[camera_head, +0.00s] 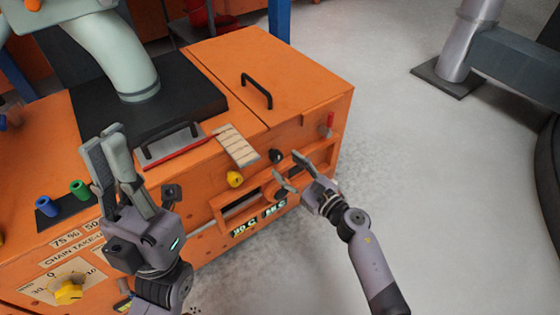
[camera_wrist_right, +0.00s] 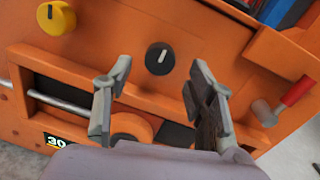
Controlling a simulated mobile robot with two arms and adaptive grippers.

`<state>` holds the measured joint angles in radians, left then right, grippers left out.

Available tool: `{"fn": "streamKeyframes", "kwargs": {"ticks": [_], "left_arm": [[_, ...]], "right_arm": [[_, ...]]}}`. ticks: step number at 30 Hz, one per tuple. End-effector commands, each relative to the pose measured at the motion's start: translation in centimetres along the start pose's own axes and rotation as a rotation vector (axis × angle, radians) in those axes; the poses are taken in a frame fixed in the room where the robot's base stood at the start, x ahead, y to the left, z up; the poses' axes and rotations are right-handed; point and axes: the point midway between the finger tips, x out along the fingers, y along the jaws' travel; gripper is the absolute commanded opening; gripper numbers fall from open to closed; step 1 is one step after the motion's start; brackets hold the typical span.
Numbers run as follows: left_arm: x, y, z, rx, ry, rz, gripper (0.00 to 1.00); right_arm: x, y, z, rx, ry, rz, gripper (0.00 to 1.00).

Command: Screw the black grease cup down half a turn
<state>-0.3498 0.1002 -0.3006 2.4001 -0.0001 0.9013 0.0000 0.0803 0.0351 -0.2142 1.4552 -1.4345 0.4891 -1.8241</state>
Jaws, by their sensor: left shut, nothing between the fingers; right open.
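The black grease cup (camera_head: 276,156) is a round black cap on the front face of the orange machine. In the right wrist view the black cup (camera_wrist_right: 160,57) shows a white line standing nearly upright. My right gripper (camera_head: 286,165) is open in front of the cup. In the wrist view its fingertips (camera_wrist_right: 161,72) lie left and right of the cup, slightly lower in the picture; I cannot tell whether they touch the face. Nothing is between them. My left gripper (camera_head: 110,140) is shut and empty, fingers pointing up, at the left.
A yellow cap (camera_head: 235,179) sits left of the black cup. A red-handled lever (camera_head: 330,122) sticks out to its right. Below is a recessed slot with a rod (camera_wrist_right: 58,105) and an orange roller (camera_wrist_right: 132,126). A paper tag (camera_head: 236,145) lies on top.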

Motion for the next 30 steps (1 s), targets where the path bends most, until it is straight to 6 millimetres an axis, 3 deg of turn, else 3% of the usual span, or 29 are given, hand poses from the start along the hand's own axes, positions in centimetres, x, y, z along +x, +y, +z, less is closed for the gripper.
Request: {"fn": "streamKeyframes", "kwargs": {"ticks": [7, 19, 30], "left_arm": [[-0.7, 0.0, 0.2, 0.000, -0.001, 0.000, 0.00], [-0.8, 0.0, 0.2, 0.000, -0.003, 0.000, 0.00], [-0.8, 0.0, 0.2, 0.000, -0.003, 0.000, 0.00]], "right_arm": [[3.3, 0.0, -0.1, 0.001, -0.001, 0.000, 0.51], [3.9, 0.0, 0.0, 0.000, 0.001, 0.000, 0.50], [3.9, 0.0, 0.0, 0.000, 0.001, 0.000, 0.25]]}}
